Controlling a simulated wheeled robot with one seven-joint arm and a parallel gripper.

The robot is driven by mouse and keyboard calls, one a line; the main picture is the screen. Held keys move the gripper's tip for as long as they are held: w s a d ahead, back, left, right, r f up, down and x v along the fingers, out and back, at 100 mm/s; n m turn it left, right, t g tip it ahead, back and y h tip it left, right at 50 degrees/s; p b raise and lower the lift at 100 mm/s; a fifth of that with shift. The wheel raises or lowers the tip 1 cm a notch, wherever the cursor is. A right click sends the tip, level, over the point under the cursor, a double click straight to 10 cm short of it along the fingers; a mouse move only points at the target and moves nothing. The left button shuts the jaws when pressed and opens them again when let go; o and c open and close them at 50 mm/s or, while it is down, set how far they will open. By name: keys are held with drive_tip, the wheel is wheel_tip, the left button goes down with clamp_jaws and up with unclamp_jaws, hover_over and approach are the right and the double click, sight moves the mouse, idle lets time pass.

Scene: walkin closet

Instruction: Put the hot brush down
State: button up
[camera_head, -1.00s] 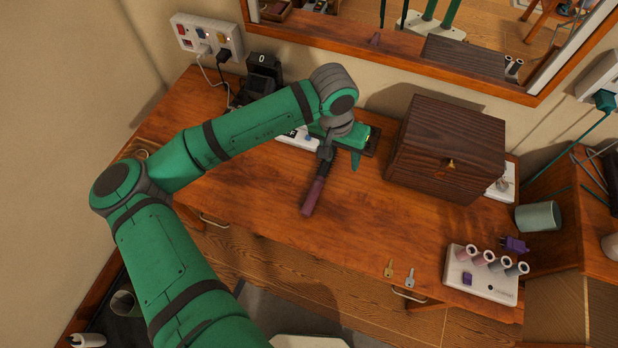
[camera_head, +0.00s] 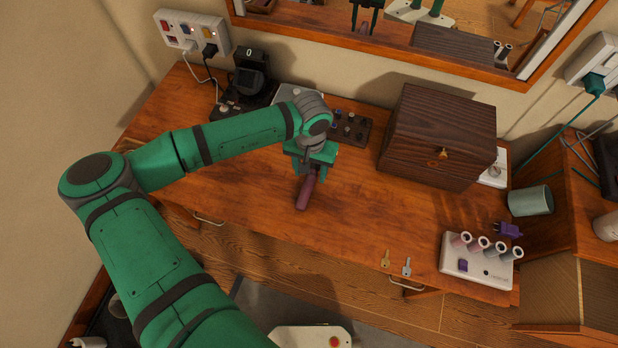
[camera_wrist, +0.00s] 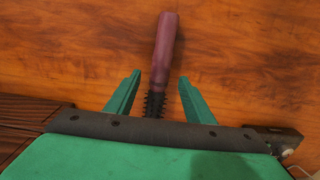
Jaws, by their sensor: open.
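The hot brush has a purple-red handle (camera_head: 305,194) and a black bristled barrel (camera_wrist: 155,103). It appears to lie on the wooden dresser top (camera_head: 240,190), handle toward the front edge. My gripper (camera_head: 311,172) is over the brush, pointing down. In the wrist view my gripper (camera_wrist: 160,77) is open, with one green finger on each side of the brush where handle meets bristles. Gaps show between the fingers and the brush. The far end of the barrel is hidden under the gripper body.
A dark wooden box (camera_head: 437,140) stands to the right. Behind my gripper is a dark tray with small items (camera_head: 352,130). A watch stand (camera_head: 250,75) is at the back left. Keys (camera_head: 406,266) and a white roller base (camera_head: 475,268) lie front right. The dresser's front middle is clear.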

drive_tip(key=shift+f, duration=1.45)
clamp_jaws()
drive_tip(key=shift+r, duration=0.15)
